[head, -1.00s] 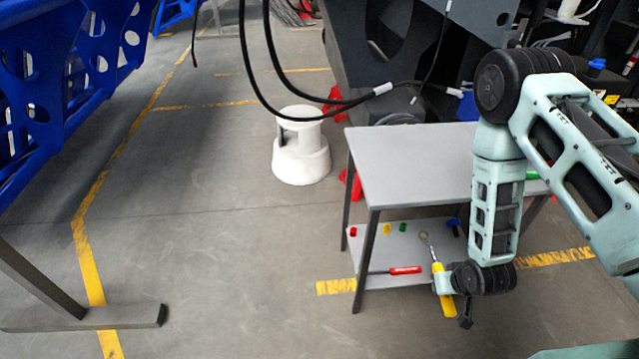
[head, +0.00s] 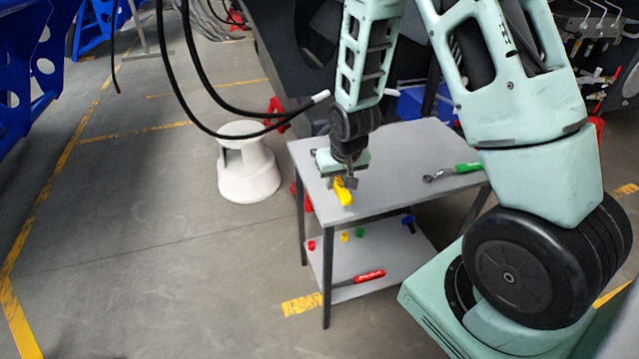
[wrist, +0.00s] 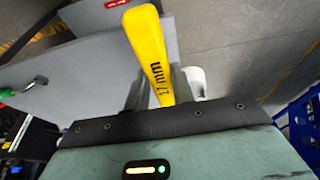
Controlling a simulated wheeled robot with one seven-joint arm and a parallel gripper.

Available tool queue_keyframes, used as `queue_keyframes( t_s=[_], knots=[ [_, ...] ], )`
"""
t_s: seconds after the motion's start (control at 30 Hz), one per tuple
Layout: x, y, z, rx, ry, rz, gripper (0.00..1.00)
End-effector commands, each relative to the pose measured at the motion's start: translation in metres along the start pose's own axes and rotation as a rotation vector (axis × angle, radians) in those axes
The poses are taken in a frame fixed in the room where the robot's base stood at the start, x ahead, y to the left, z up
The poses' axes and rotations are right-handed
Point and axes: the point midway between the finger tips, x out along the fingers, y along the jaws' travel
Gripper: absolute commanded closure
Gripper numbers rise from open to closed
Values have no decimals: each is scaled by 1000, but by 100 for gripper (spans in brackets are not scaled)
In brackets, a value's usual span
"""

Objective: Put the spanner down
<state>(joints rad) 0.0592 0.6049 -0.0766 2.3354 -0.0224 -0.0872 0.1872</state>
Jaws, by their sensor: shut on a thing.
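The spanner has a yellow handle (head: 343,193) and is in my gripper (head: 346,182), over the left part of the grey table top (head: 390,180). In the wrist view the handle, marked 17 mm (wrist: 148,45), points up and away from between the jaws (wrist: 152,92). The jaws are shut on it. The spanner's metal end is mostly hidden by my gripper. I cannot tell whether the spanner touches the table top.
A green-handled spanner (head: 453,172) lies on the right of the table top. The lower shelf (head: 385,250) holds a red-handled tool (head: 368,277) and small coloured pieces. A white step stool (head: 247,170) stands left. Black cables (head: 205,105) hang nearby. The table top's front is clear.

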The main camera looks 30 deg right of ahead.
Motion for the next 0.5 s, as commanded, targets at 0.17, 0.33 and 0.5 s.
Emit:
queue_keyframes(
  t_s=[0.17, 0.33, 0.5],
  knots=[
    [18, 2, 7, 5, -9, 2, 100],
    [42, 1, 14, 4, -7, 2, 100],
    [55, 1, 17, 3, -4, 1, 100]
  ],
)
